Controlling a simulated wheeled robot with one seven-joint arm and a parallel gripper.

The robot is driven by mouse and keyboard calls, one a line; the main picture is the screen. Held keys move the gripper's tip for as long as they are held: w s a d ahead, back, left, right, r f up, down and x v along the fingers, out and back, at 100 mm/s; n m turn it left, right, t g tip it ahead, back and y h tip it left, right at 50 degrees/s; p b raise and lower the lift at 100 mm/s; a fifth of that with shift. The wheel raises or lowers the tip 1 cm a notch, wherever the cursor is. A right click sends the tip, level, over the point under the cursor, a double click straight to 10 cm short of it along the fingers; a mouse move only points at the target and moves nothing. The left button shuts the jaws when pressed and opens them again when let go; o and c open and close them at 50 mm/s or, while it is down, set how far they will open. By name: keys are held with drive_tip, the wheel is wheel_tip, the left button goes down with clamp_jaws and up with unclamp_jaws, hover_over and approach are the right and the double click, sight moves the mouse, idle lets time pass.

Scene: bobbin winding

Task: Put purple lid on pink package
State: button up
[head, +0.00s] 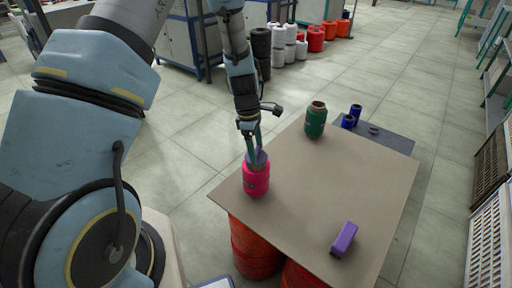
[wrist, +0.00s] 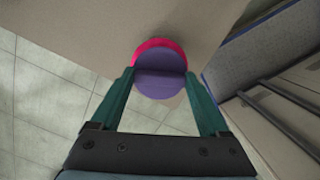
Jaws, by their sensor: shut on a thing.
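The pink package (head: 256,181) stands upright near the left corner of the tabletop in the head view. In the wrist view, its pink rim (wrist: 158,44) shows behind the lid. The purple lid (head: 257,158) is at the top of the package, and it also shows in the wrist view (wrist: 160,82) as a round disc between the fingers. My gripper (head: 254,154) reaches down from above with its green fingers shut on the lid. I cannot tell whether the lid rests on the package or is just above it.
A green spool (head: 316,120) stands at the table's far side, and a purple block (head: 344,239) lies near the front right. Blue spools (head: 350,117) stand on a dark lower surface behind. The middle of the tabletop (head: 320,175) is clear.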

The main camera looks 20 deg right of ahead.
idle(0.4)
drive_tip(key=o, duration=1.2)
drive_tip(key=shift+c, duration=0.2)
wheel_tip(320, 180, up, 10)
drive_tip(key=w+a, duration=0.1)
drive_tip(key=s+a+r+m+t, duration=0.1)
drive_tip(key=a+r+m, duration=0.2)
drive_tip(key=a, duration=0.6)
drive_tip(key=s+a+r+m+t+p, duration=0.1)
drive_tip(key=a+r+m, duration=0.3)
drive_tip(key=a, duration=0.6)
drive_tip(key=s+a+r+m+y, duration=0.1)
drive_tip(key=s+a+r+m, duration=0.2)
drive_tip(key=a, duration=0.7)
drive_tip(key=shift+r+m+t+p, duration=0.4)
drive_tip(key=shift+r+m, duration=0.25)
drive_tip(key=shift+m, duration=0.25)
drive_tip(key=shift+a, duration=0.1)
